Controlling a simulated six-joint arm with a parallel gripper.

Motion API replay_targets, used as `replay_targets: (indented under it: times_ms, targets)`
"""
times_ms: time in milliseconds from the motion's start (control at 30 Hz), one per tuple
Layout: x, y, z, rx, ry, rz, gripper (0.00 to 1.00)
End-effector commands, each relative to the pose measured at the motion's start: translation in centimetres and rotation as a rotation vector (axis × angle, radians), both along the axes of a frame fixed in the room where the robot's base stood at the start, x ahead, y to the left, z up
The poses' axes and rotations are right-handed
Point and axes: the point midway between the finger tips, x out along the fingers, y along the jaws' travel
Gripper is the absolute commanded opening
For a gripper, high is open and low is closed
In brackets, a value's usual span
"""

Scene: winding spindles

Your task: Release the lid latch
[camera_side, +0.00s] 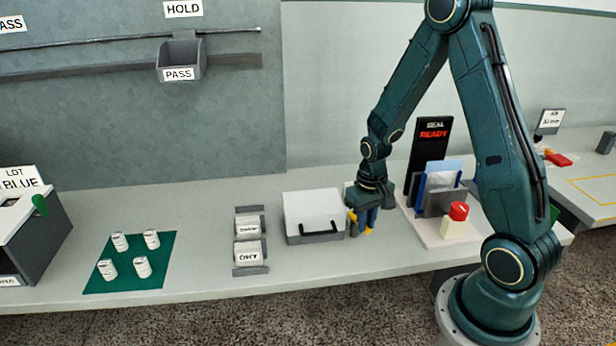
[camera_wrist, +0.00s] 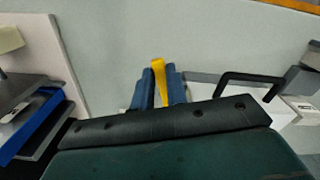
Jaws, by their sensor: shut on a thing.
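A white lid (camera_side: 312,208) with a black handle (camera_side: 320,228) lies closed on a low grey box. The handle also shows at right in the wrist view (camera_wrist: 250,78). My gripper (camera_side: 361,224) is down at the right side of the box, pointing downward. Its blue fingers (camera_wrist: 159,75) are shut on a narrow yellow piece (camera_wrist: 160,80), which looks like the lid latch. Yellow also shows at the fingers in the side view (camera_side: 352,218). The fingers hide most of the latch, so its exact position cannot be told.
Right of my gripper are a holder with blue and grey plates (camera_side: 440,195), a red button (camera_side: 459,211) and a black READY sign (camera_side: 430,150). Left of the box are a labelled rack (camera_side: 250,270) and a green mat (camera_side: 165,275) with several white spools. The bench front is clear.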

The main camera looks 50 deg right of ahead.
Motion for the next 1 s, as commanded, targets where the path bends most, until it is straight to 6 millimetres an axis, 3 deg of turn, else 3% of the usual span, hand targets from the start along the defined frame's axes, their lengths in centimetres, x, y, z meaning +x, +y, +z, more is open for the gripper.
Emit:
replay_targets:
  times_ms: [300, 667, 700, 800, 1000]
  targets:
    - [0.40, 0.54, 0.05, -0.001, -0.002, -0.145, 0.00]
    - [0.47, 0.58, 0.06, -0.001, -0.003, -0.168, 0.00]
    - [0.47, 0.58, 0.07, -0.001, -0.003, -0.168, 0.20]
    - [0.46, 0.59, 0.06, -0.001, -0.003, -0.167, 0.36]
    - [0.42, 0.60, 0.04, -0.001, -0.001, -0.167, 0.36]
